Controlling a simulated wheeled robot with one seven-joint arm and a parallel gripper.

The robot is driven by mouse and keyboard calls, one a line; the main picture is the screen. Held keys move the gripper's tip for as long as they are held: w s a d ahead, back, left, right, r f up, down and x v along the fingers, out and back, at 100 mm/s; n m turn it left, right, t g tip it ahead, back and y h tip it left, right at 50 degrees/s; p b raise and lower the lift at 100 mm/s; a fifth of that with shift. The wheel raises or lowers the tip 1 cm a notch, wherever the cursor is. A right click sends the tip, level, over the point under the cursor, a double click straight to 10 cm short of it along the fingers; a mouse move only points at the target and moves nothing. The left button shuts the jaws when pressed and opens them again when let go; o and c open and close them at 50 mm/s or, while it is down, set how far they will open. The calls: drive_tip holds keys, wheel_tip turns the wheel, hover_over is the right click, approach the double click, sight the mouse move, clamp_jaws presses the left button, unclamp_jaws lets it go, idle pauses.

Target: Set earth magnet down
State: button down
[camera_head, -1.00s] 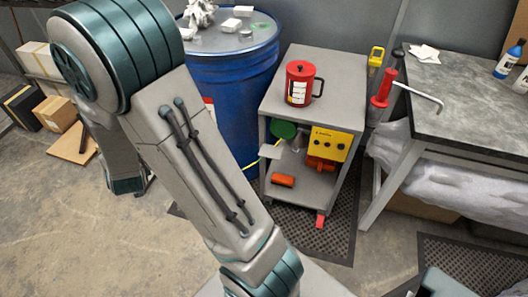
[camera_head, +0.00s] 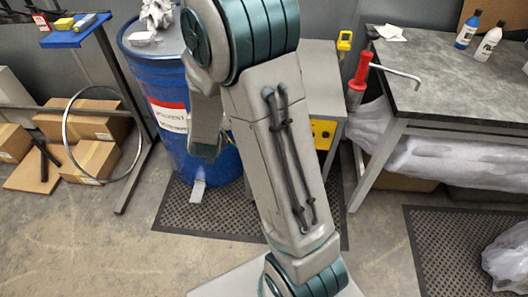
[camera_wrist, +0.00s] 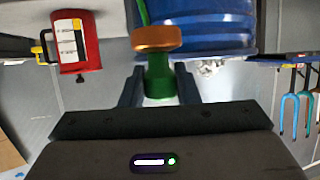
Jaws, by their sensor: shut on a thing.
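In the wrist view, my gripper (camera_wrist: 159,84) is shut on the earth magnet (camera_wrist: 157,40), which has a green body, a copper-coloured disc and a green cable running from it. The body is between the two dark fingers. The magnet appears in front of the blue drum (camera_wrist: 222,32), and I cannot tell the distance between them. In the head view, my arm hides the magnet and the gripper's fingers.
The blue drum (camera_head: 166,80) stands left of my arm, with small items on its lid. The grey cart (camera_head: 322,75) is partly behind the arm. A red can (camera_wrist: 75,42) shows in the wrist view. The workbench (camera_head: 450,95) is at right, boxes at left.

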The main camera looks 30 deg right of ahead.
drive_tip(key=s+d+f+m+g+h+b, duration=0.2)
drive_tip(key=d+f+m+g+h+b, duration=0.15)
drive_tip(key=d+f+b, duration=0.5)
drive_tip(key=s+d+f+m+g+h+b, duration=0.1)
drive_tip(key=d+f+m+g+h+b, duration=0.2)
drive_tip(key=d+f+b, duration=0.5)
drive_tip(key=shift+m+t, duration=0.35)
drive_tip(key=shift+t, duration=0.3)
drive_tip(key=w+f+b, duration=0.1)
drive_tip(key=w+f, duration=0.5)
drive_tip(key=w, duration=0.1)
drive_tip(key=w+f+b, duration=0.1)
drive_tip(key=w+f, duration=0.2)
drive_tip(key=shift+w+f+b, duration=0.1)
drive_tip(key=shift+w+b, duration=0.15)
drive_tip(key=shift+b, duration=0.05)
wheel_tip(320, 180, down, 4)
drive_tip(key=shift+d+f+b, duration=0.1)
drive_tip(key=shift+b, duration=0.6)
